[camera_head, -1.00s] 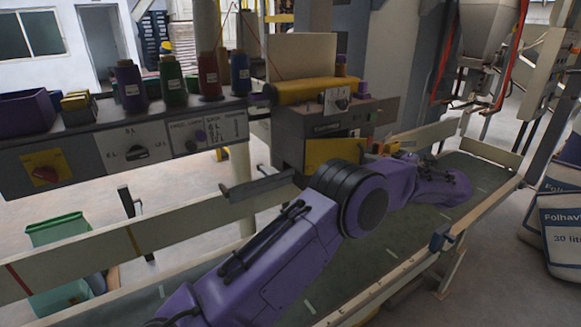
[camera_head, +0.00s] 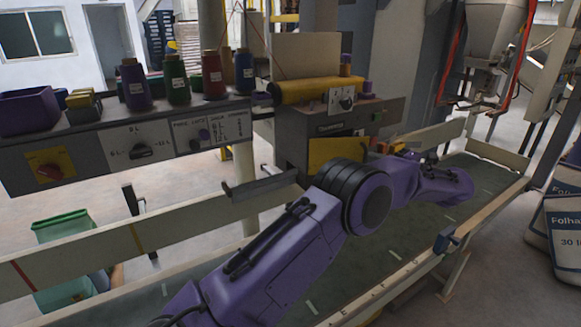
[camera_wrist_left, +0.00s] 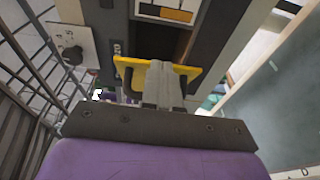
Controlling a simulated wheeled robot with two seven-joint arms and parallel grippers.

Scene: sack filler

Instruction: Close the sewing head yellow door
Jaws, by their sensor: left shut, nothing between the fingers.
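The sewing head (camera_head: 345,122) is a grey box with a yellow top, above the conveyor. Its yellow door (camera_head: 335,150) shows on the front, partly hidden behind my purple left arm. In the left wrist view the yellow door (camera_wrist_left: 130,63) stands out from the head, with a dark opening behind it. My left gripper (camera_wrist_left: 160,75) is shut and empty, with its fingertips in front of the middle of the door. I cannot tell whether they touch it. In the head view the left fingertips are mostly hidden by the arm. My right gripper is not in view.
A control panel (camera_head: 130,150) with several thread spools stands at left. The conveyor (camera_head: 410,240) runs under my arm between cream side rails (camera_head: 190,222). A green bin (camera_head: 65,228) is at lower left. Printed sacks (camera_head: 560,225) stand at right.

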